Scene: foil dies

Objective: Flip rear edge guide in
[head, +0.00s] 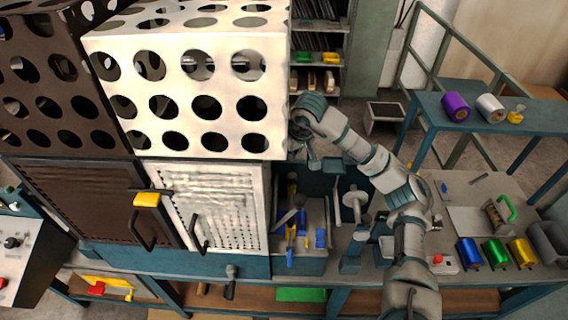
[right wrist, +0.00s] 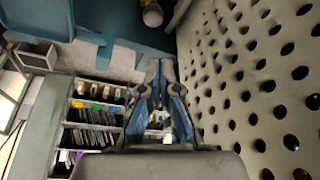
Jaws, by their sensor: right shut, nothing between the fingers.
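My right arm reaches up from the lower right in the head view. Its gripper (head: 301,148) is beside the lower right edge of the white perforated guard (head: 190,125), partly hidden by its own wrist. In the right wrist view the gripper (right wrist: 163,103) has its fingers together with nothing between them, and the guard (right wrist: 255,85) runs close along its right side. The machine bed (head: 313,215) below the gripper holds blue and yellow parts (head: 291,232). I cannot tell which part is the rear edge guide; it may be hidden behind the arm or guard. My left gripper is out of view.
A dark perforated guard (head: 60,90) and a white vented door (head: 218,207) are left of the bed. A white spool (head: 354,203) stands to its right. Foil rolls (head: 496,252) lie on the bench at right. Shelves (head: 318,55) stand behind.

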